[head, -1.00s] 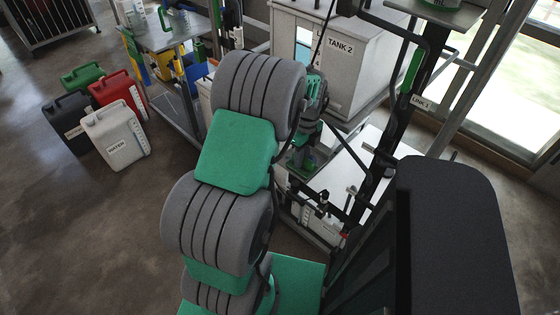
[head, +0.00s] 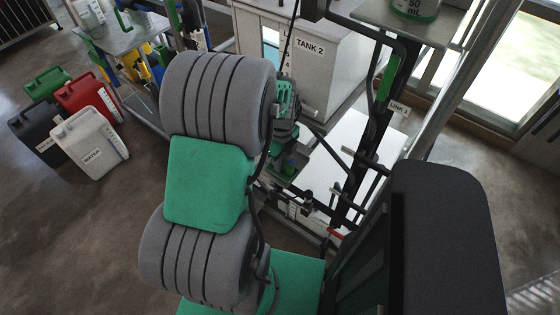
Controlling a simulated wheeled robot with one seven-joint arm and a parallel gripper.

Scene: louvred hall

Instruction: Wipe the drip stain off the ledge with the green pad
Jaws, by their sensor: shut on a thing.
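My gripper (head: 288,160) is small and partly hidden behind my thick grey arm links, pointing down near the middle of the view. It is shut on a small green thing, apparently the green pad (head: 290,164), just above or on a grey ledge-like surface (head: 279,178). I cannot tell whether the pad touches that surface. I cannot make out the drip stain; the arm and gripper cover part of that area.
A white cabinet labelled TANK 2 (head: 310,75) stands behind the gripper. A dark upright frame (head: 380,120) is close on its right. Several jugs, including a white WATER jug (head: 90,145), stand on the floor at left. Open floor (head: 75,240) lies in front of them.

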